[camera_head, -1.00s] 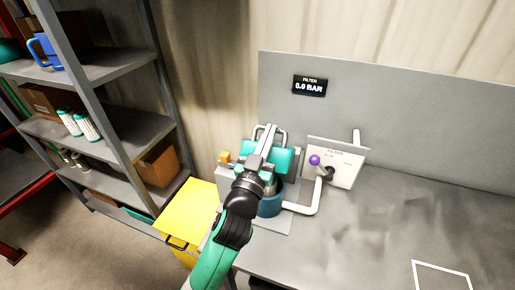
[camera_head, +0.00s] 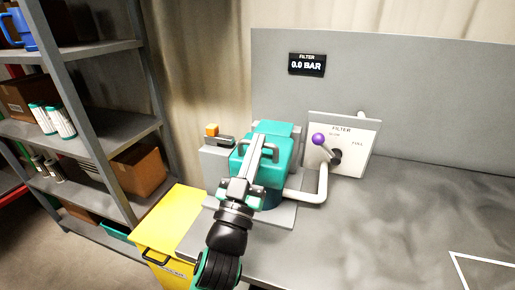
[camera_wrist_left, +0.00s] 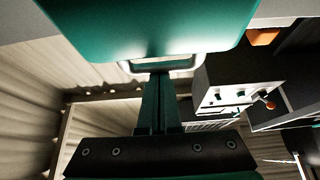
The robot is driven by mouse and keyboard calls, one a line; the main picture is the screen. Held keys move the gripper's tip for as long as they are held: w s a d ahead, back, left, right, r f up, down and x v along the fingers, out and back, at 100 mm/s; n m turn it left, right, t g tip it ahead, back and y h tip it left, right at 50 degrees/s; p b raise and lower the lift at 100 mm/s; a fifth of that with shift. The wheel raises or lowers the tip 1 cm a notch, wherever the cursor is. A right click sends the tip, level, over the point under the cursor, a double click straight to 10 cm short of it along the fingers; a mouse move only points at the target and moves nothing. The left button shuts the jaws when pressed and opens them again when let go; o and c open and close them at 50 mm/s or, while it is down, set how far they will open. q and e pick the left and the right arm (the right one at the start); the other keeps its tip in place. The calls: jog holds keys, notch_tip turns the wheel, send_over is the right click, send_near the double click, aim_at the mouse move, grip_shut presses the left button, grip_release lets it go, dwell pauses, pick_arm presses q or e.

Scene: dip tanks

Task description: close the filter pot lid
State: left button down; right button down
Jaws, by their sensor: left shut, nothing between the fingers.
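The filter pot's teal lid (camera_head: 284,165) shows above the dark blue pot (camera_head: 272,197), with a pale loop handle (camera_head: 272,150). I cannot tell whether it sits flush on the rim. My left gripper (camera_head: 258,147) is shut and empty, its fingers reaching across the lid's near side to the handle. In the left wrist view the lid (camera_wrist_left: 150,25) fills the top, and the handle (camera_wrist_left: 185,64) shows just beyond the shut fingertips (camera_wrist_left: 160,78). Contact cannot be told. The right gripper is not in view.
The filter panel (camera_head: 352,160) with a purple-knobbed lever (camera_head: 318,139) stands right of the pot, beside a white pipe (camera_head: 322,185). A yellow bin (camera_head: 172,222) and shelves flank the bench.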

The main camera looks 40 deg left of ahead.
pick_arm(q)
jog(key=shift+w+a+f, duration=0.1)
jog(key=shift+w+f, duration=0.1)
jog(key=shift+f, duration=0.6)
notch_tip(320, 180, up, 6)
jog(key=s+p, duration=0.1)
jog(key=p, duration=0.3)
jog(key=s+d+f+b, duration=0.2)
jog(key=s+f, duration=0.4)
jog(key=f, duration=0.2)
jog(key=shift+s+d+f+b, duration=0.15)
jog(key=shift+d+b, duration=0.2)
